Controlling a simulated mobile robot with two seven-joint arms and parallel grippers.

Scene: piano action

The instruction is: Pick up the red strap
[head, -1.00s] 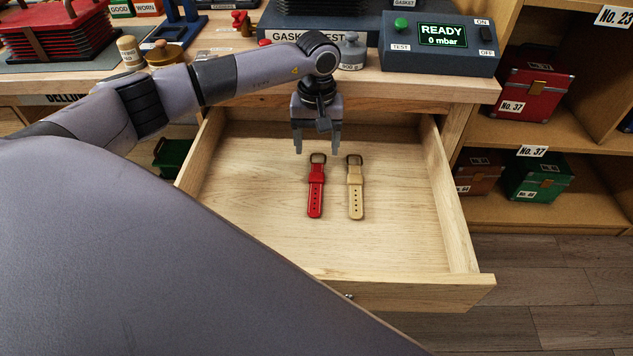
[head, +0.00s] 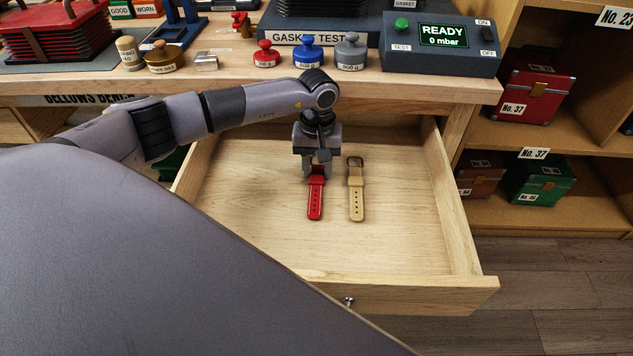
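The red strap (head: 315,200) lies flat in the open wooden drawer, its holed end toward the drawer front. My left gripper (head: 317,172) points down over its buckle end. The two fingers stand close together, one on each side of the strap, with red showing between them. They look shut on it, and the buckle is hidden behind the gripper. The strap still appears to rest on the drawer floor. My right gripper is not in view.
A tan strap (head: 356,190) lies just right of the red one. The drawer (head: 400,240) is otherwise clear, with raised side walls and a front panel. The bench edge (head: 400,88) is above and behind, with red, blue and grey weights (head: 308,52) on it.

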